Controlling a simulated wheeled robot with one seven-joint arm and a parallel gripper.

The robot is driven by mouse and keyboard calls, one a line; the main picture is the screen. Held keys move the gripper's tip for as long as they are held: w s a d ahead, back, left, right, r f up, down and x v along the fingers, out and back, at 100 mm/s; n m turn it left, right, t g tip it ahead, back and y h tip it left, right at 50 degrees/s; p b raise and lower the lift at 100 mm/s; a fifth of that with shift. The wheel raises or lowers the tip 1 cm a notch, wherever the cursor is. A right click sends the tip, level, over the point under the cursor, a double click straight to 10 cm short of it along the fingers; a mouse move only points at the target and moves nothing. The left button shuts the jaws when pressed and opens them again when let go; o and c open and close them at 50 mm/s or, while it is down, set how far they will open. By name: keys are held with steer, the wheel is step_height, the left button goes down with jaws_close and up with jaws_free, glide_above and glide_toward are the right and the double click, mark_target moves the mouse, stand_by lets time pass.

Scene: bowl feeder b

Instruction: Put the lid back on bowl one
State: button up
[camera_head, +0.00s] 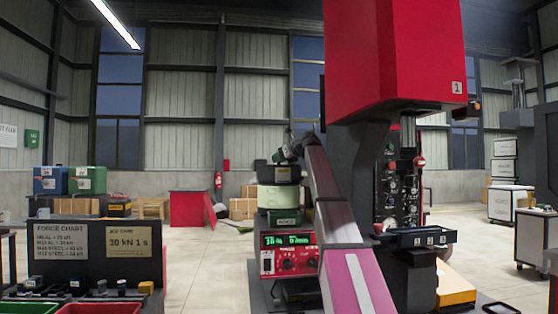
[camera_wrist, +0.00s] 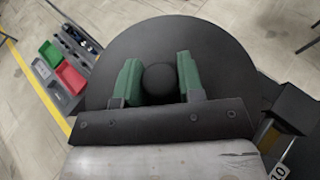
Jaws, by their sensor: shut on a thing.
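In the wrist view, my gripper (camera_wrist: 159,84) has its two green fingers on either side of a round black knob (camera_wrist: 160,78). The knob is at the middle of a wide, round, dark lid (camera_wrist: 160,38), and the fingers are shut on it. The lid fills the upper middle of this view and hides what is beneath it. I cannot tell there whether the lid rests on a bowl or is held clear.
A large red press (camera_head: 395,60) stands right of my arm in the head view. Red (camera_head: 98,308) and green (camera_head: 30,308) bins lie at lower left. A black box (camera_wrist: 295,108) is close to the lid's right side in the wrist view.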

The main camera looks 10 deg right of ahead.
steer(key=o, duration=1.1)
steer(key=shift+f, duration=0.1)
steer(key=v, duration=1.2)
